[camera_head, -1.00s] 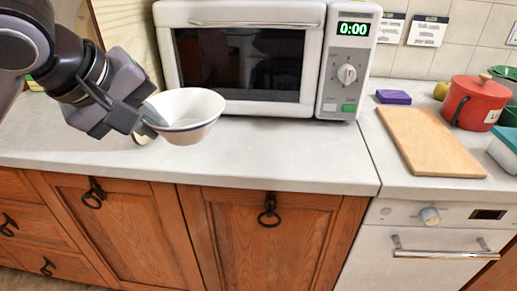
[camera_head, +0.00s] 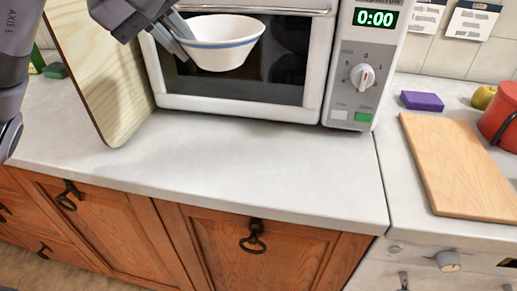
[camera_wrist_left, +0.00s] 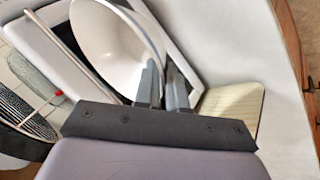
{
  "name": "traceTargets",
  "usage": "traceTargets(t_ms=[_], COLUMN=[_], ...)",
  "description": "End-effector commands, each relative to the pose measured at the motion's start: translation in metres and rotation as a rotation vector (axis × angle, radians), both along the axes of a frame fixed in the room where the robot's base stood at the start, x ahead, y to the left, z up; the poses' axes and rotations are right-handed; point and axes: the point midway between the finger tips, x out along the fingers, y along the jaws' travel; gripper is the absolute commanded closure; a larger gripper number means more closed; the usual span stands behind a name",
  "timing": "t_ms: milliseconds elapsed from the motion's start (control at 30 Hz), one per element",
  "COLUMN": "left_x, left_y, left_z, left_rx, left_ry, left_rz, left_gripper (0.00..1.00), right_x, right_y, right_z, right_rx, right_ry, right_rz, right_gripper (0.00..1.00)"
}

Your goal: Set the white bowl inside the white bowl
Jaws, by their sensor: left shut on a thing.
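A white bowl (camera_head: 222,45) with a blue band below its rim is in the air in front of the microwave door, roughly upright. My left gripper (camera_head: 180,30) is shut on its left rim. The left wrist view shows the bowl's inside (camera_wrist_left: 115,45), empty, with the fingers (camera_wrist_left: 162,85) on the rim. I see no second white bowl in either current view. My right gripper is out of view.
The microwave (camera_head: 240,105) stands at the back of the counter (camera_head: 235,165). A wooden board (camera_head: 97,75) leans upright at its left. At right are a cutting board (camera_head: 460,165), a purple block (camera_head: 422,101) and a red pot (camera_head: 500,118). The counter's middle is clear.

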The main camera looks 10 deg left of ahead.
Motion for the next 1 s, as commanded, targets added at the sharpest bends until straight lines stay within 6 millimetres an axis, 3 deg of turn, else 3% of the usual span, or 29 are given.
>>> traceTargets(t_ms=[167,700,1000], left_x=[0.000,-0.001,0.000], left_y=[0.000,0.000,0.000], left_z=[-0.011,-0.123,-0.160], left_rx=[-0.001,0.000,-0.001], left_ry=[0.000,0.004,-0.001], left_rz=[0.001,0.000,-0.001], left_gripper=[1.00,1.00,1.00], right_x=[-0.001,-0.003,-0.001], right_y=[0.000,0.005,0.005], right_z=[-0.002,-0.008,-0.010], right_rx=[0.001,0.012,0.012], right_ry=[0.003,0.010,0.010], right_rz=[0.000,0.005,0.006], right_gripper=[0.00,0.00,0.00])
